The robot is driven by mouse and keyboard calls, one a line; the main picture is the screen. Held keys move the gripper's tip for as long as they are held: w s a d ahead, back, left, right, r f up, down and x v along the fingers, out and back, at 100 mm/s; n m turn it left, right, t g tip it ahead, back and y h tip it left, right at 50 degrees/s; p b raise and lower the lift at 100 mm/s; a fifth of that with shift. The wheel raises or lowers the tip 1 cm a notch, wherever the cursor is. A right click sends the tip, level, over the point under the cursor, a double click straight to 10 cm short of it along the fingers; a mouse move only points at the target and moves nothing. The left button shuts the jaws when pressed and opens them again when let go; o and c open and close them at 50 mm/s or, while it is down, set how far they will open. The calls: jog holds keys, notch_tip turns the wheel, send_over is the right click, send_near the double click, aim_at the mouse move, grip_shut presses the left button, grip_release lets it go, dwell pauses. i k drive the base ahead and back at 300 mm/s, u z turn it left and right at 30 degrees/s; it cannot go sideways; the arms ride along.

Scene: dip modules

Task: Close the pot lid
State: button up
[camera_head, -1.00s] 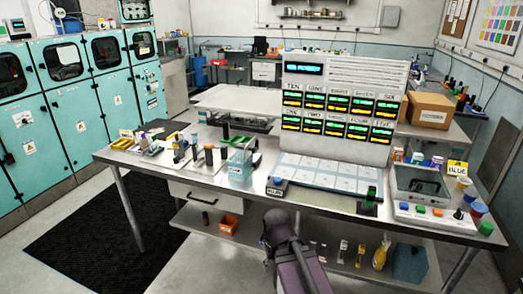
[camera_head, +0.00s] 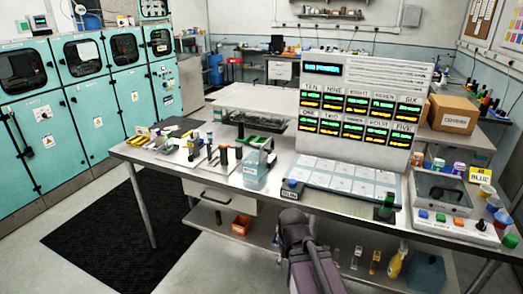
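I cannot make out a thing that is clearly a pot with a lid. On the right of the metal bench (camera_head: 165,162) stands a grey box-like device (camera_head: 440,187) with a framed panel on top and a row of coloured buttons in front. I cannot tell whether that panel is a lid or how it stands. A pale blue container (camera_head: 256,172) stands left of the middle, with green parts above it. My dark purple-grey arm rises from the bottom middle in front of the bench. My gripper cannot be made out.
A tall panel (camera_head: 361,125) with several lit displays stands on the bench. Small items crowd the bench's left part, and coloured cups (camera_head: 494,203) stand at its right end. A cardboard box (camera_head: 453,113) is behind. Open floor with a black mat (camera_head: 120,225) lies at the left.

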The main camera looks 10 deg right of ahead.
aim_at(269, 151)
jog(key=i, duration=0.95)
jog(key=z, duration=0.05)
